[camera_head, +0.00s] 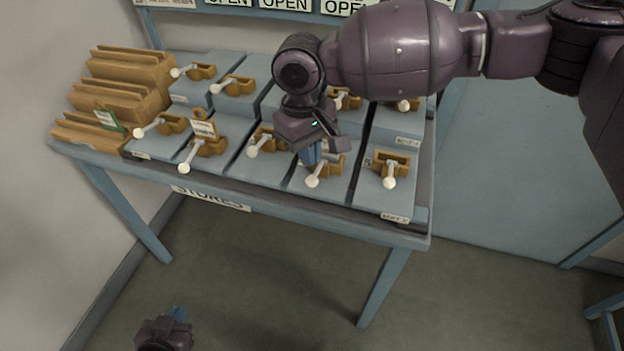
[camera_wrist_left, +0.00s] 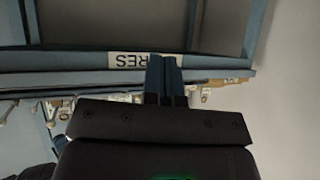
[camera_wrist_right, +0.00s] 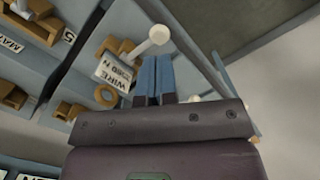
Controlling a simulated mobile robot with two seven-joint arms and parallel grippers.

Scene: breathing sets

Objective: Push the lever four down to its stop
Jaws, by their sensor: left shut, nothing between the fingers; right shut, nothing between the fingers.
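Lever four (camera_head: 314,181), which I take to be the fourth from the left in the front row, has a white ball on a short handle pointing to the front. Its bracket (camera_head: 336,165) is partly covered by my right gripper (camera_head: 311,160), which is shut and empty, pointing down beside the handle. Whether they touch I cannot tell. In the right wrist view, the fingertips (camera_wrist_right: 158,62) are just below a white ball (camera_wrist_right: 160,34) on a handle. My left gripper (camera_head: 178,314) is shut and empty, low in front of the table; its fingers (camera_wrist_left: 164,62) show in its wrist view.
Other ball-ended levers, such as one to the left (camera_head: 254,151) and one to the right (camera_head: 390,182), stand close by. A tagged lever (camera_head: 205,147) is further left. A brown stepped rack (camera_head: 125,78) fills the table's left end. The floor in front is clear.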

